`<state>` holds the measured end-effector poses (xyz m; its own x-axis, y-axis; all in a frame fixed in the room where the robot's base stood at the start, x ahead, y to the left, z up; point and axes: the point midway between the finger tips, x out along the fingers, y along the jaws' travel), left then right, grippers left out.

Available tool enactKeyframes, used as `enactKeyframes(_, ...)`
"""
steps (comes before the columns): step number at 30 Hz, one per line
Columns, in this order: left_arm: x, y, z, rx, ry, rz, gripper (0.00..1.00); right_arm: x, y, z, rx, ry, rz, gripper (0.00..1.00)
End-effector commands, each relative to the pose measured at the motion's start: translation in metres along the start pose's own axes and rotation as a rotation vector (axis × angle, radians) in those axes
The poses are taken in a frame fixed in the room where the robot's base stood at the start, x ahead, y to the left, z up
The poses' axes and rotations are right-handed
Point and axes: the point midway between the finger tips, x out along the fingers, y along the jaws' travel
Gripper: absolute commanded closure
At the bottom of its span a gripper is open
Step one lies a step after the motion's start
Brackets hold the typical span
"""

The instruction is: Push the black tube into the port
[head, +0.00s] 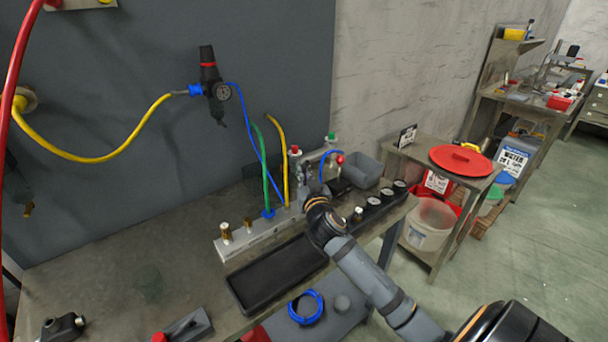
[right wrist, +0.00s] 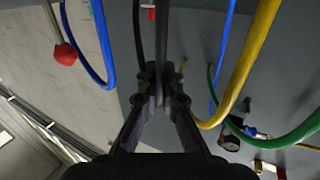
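My right gripper (right wrist: 161,88) has its fingers drawn together around a dark strand, which looks like the black tube (right wrist: 138,30). The black tube runs up from the fingertips in the right wrist view. In the head view my right wrist hides the fingers, and I cannot make out the black tube there. A light grey manifold block (head: 262,232) stands at the back of the bench, with blue, green and yellow tubes rising from it. My right wrist is at the block's right end. I cannot single out the port for the black tube. My left gripper is not in view.
A black tray (head: 276,274) lies before the manifold. A blue tube coil (head: 306,307) lies near the front. A grey bin (head: 362,170) stands behind the arm. A regulator (head: 211,85) hangs above. The left middle of the bench is mostly clear.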

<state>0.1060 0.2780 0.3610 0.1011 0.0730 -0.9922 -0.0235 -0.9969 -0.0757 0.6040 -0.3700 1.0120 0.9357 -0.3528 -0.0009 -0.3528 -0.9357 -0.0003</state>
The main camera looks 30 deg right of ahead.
Motion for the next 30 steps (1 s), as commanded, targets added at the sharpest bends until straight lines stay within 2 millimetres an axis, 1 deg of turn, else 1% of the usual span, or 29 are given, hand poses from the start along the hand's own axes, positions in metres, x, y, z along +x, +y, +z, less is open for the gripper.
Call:
enactKeyframes(17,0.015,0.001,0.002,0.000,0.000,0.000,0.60,0.000,0.000,0.016,0.000,-0.001,0.000,1.00)
enactKeyframes(26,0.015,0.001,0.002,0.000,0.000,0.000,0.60,0.000,0.000,0.018,0.001,-0.003,0.001,1.00)
enactKeyframes(27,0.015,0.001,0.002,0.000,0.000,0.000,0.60,0.000,0.000,0.018,0.001,-0.004,0.001,0.92)
enactKeyframes(30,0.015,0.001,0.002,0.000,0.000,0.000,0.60,0.000,0.000,0.018,0.001,-0.003,0.001,0.78)
